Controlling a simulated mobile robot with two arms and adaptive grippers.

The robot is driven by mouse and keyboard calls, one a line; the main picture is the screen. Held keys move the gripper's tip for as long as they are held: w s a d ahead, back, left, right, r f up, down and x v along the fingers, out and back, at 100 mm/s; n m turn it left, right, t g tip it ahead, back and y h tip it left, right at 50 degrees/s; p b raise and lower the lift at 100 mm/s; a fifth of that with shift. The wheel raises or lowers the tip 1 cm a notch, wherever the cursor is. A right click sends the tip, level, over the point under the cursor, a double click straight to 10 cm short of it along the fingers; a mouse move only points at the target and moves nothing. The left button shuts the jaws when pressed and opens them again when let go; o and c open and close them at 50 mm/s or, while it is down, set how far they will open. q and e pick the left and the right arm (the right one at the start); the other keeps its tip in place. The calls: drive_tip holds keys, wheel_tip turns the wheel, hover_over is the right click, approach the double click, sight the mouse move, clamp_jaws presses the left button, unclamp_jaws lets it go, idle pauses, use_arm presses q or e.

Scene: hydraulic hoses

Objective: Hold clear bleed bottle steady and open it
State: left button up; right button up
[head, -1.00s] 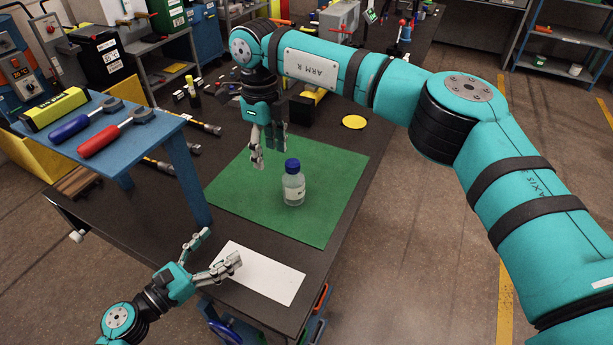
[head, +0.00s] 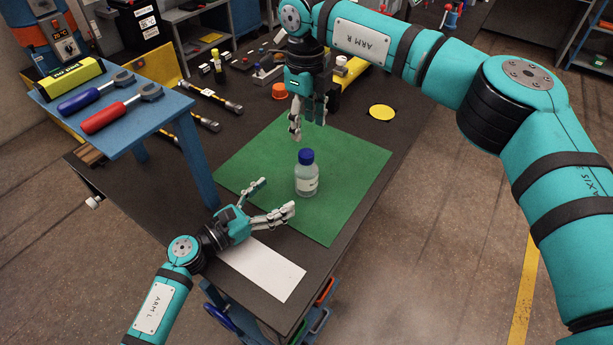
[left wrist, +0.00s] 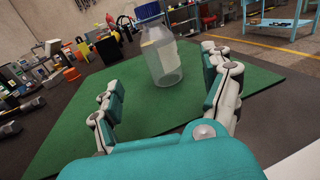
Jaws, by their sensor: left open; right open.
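The clear bleed bottle (head: 307,181) with a blue cap (head: 306,156) stands upright on the green mat (head: 345,205). In the left wrist view the bottle (left wrist: 162,58) stands ahead of my open fingers, its cap cut off by the top edge. My left gripper (head: 276,200) is open and empty, low at the mat's near left edge, with its fingers toward the bottle and apart from it. My right gripper (head: 308,132) is open, pointing down above the mat just behind the bottle, not touching it.
A white sheet (head: 262,270) lies at the table's near edge. An orange cap-like item (head: 279,91) and a yellow disc (head: 382,112) lie behind the mat. The mat's right side is clear.

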sight(307, 174)
use_arm(q)
drive_tip(key=x, duration=1)
drive_tip(key=shift+w+d, duration=0.2)
drive_tip(key=shift+d, duration=0.05)
drive_tip(key=shift+c, duration=0.3)
clamp_jaws()
